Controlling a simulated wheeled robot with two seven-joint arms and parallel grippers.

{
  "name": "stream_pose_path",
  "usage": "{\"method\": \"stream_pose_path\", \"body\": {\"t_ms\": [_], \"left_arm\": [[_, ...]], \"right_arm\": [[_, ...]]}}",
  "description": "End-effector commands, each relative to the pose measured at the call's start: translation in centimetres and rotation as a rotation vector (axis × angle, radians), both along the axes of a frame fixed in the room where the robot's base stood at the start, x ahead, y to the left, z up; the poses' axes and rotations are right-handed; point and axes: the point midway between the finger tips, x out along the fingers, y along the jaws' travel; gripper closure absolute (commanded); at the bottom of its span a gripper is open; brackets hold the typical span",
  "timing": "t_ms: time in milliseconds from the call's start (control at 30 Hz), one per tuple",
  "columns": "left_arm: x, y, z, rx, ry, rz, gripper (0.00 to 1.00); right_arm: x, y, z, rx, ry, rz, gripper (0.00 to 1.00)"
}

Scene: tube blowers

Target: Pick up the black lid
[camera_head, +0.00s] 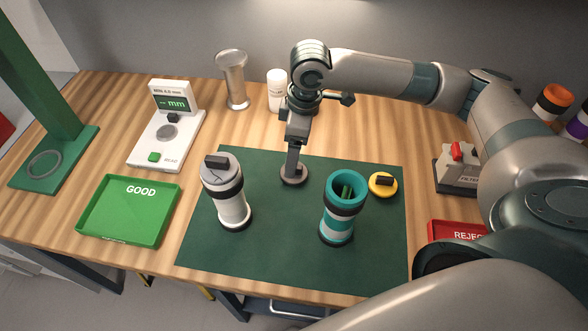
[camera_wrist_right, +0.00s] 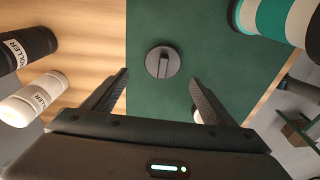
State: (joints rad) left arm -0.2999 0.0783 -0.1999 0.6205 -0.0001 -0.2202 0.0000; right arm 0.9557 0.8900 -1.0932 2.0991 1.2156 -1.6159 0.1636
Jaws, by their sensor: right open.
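The black lid (camera_head: 296,179) is a dark disc with a raised grip bar. It lies on the green mat in the head view, directly below my right gripper (camera_head: 292,168), which partly covers it. In the right wrist view the whole lid (camera_wrist_right: 163,62) shows, with its bar between the lines of the two open fingers. My right gripper (camera_wrist_right: 160,85) is open and empty, its fingertips on either side of the lid. I cannot tell how much height is left between them. My left gripper is not in view.
A white tube (camera_head: 232,207) with a dark-topped cap stands left of the lid. An open teal tube (camera_head: 337,231) and a yellow lid (camera_head: 383,188) are to the right. A green GOOD tray (camera_head: 128,231), a red REJECT tray (camera_head: 450,228) and a gauge (camera_head: 150,152) stand around the mat.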

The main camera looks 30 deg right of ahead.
Motion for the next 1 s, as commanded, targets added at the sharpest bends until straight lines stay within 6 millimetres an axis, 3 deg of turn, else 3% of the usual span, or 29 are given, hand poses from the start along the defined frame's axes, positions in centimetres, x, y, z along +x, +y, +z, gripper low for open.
{"method": "stream_pose_path", "body": {"t_ms": [200, 667, 1000], "left_arm": [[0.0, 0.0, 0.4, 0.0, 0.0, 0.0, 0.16], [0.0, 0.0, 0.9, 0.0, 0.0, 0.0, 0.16], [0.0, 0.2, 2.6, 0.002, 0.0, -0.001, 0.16]], "right_arm": [[0.1, 0.1, -1.6, -0.001, 0.001, 0.0, 0.21], [0.0, 0.1, -2.1, -0.001, 0.001, 0.0, 0.21], [-0.4, 0.2, -6.0, 0.0, 0.002, -0.001, 0.21]]}}
